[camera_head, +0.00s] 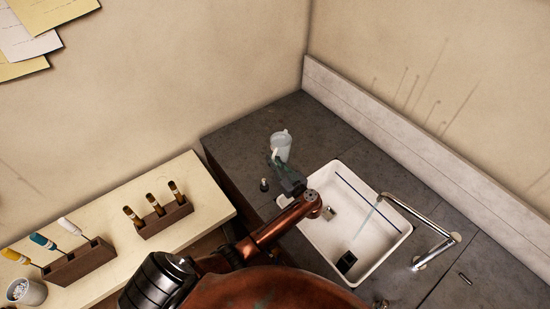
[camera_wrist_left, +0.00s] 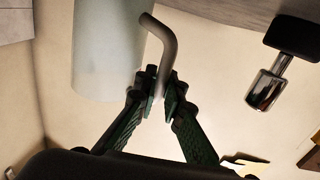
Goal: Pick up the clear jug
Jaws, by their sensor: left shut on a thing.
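The clear jug (camera_head: 281,148) is at the back of the dark counter, left of the sink, and looks pale and translucent. My left gripper (camera_head: 274,161) reaches it from the front. In the left wrist view the jug (camera_wrist_left: 105,50) fills the upper left, with its bent grey handle (camera_wrist_left: 170,45) on its right side. The green fingers of my left gripper (camera_wrist_left: 162,98) are shut on the handle's lower end. I cannot tell whether the jug's base touches the counter. My right gripper is not in view.
A small dark-topped metal item (camera_head: 264,185) stands just left of the gripper. The white sink (camera_head: 320,240) lies to the right, with a faucet (camera_head: 440,245) running water. A pale bench (camera_head: 110,220) with tool blocks is at left. The counter's back is clear.

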